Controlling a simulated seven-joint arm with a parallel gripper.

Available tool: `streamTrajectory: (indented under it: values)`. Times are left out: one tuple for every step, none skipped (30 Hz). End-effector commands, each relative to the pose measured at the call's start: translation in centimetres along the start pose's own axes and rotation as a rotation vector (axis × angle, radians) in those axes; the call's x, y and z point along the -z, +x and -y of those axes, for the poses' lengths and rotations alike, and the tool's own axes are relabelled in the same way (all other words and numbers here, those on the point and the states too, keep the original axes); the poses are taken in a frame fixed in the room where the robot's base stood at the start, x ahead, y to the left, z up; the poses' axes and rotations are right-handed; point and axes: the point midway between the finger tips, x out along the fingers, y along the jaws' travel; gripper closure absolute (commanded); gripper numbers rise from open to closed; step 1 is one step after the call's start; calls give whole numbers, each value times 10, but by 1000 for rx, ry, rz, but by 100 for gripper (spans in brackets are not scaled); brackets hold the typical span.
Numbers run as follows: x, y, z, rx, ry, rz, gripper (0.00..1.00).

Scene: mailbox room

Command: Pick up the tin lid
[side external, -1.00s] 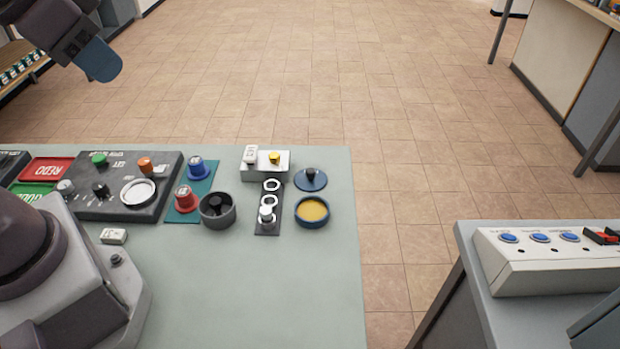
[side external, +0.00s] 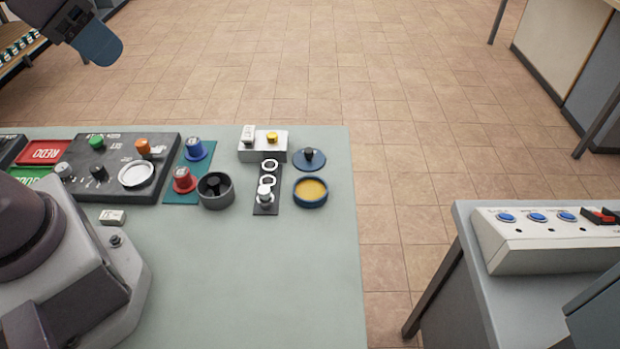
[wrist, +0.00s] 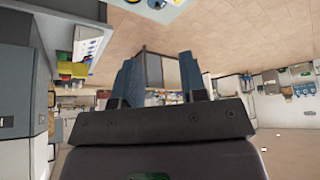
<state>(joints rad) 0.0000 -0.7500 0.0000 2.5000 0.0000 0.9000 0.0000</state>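The tin lid (side external: 309,159) is a dark blue disc with a black knob on top. It lies on the pale green table near its far right corner in the side view. Just in front of it stands an open round blue tin (side external: 311,192) with yellow contents. My gripper (side external: 98,40) is raised at the upper left of the side view, far from the lid and holding nothing visible. In the wrist view its two blue fingers (wrist: 159,78) stand apart with nothing between them. The lid cannot be made out in the wrist view.
Left of the lid are a white box (side external: 262,153) with a yellow knob, a dark strip with rings (side external: 267,181) and a dark round bowl (side external: 216,198). A control panel (side external: 115,170) lies further left. The table's front middle (side external: 240,280) is clear.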

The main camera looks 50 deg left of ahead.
Motion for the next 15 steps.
streamTrajectory:
  values:
    - [0,0,0,0,0,0,49]
    - [0,0,0,0,0,0,47]
    - [0,0,0,0,0,0,47]
    - [0,0,0,0,0,0,47]
    - [0,0,0,0,0,0,47]
    - [0,0,0,0,0,0,47]
    - [0,0,0,0,0,0,47]
    - [0,0,0,0,0,0,47]
    - [0,0,0,-1,1,1,47]
    - [0,1,0,-1,2,7,47]
    - [-1,3,-1,-1,3,16,47]
    - [-2,7,-1,-2,5,36,47]
    - [-3,11,-1,-3,6,57,47]
    - [-3,16,-2,-4,7,81,47]
    - [-1,22,-2,-5,9,112,47]
